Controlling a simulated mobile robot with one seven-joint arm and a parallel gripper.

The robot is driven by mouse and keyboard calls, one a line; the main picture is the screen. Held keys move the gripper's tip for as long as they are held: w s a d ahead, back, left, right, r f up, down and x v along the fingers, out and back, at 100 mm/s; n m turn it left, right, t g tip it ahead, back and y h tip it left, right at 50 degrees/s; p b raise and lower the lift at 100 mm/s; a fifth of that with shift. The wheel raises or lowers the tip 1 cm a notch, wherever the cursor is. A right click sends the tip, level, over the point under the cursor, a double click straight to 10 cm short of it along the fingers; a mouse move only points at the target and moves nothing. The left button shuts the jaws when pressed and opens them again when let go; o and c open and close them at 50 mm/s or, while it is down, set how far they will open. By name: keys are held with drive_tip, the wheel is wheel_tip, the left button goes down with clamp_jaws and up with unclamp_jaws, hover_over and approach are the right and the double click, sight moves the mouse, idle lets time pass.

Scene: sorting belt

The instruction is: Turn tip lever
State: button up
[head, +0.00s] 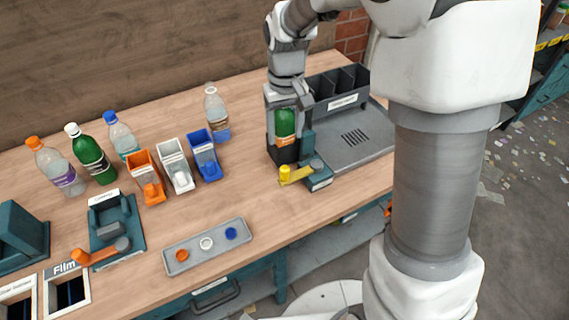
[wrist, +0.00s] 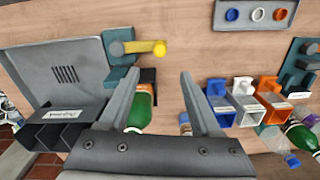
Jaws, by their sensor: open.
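A lever with a yellow knob (head: 285,173) sticks out from a teal block (head: 318,178) at the front of the grey tray station; a grey round pivot joins them. It also shows in the wrist view (wrist: 158,48), beyond and left of my fingertips. A green bottle (head: 285,122) with an orange band stands upright in a black holder (head: 283,153) beside the lever. My gripper (head: 287,108) is open above the table by this bottle. In the wrist view its fingers (wrist: 161,75) are apart, and the bottle (wrist: 141,108) shows partly behind the left finger.
A second teal device with an orange-knobbed lever (head: 80,256) stands at left. Orange, white and blue bins (head: 206,160) and several bottles (head: 92,156) stand at mid-table. A grey tray with coloured rings (head: 207,244) lies in front. Table between tray and yellow lever is clear.

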sight(285, 168)
wheel_tip(285, 168, down, 14)
drive_tip(key=shift+b, duration=0.35)
clamp_jaws()
idle(0.3)
idle(1.1)
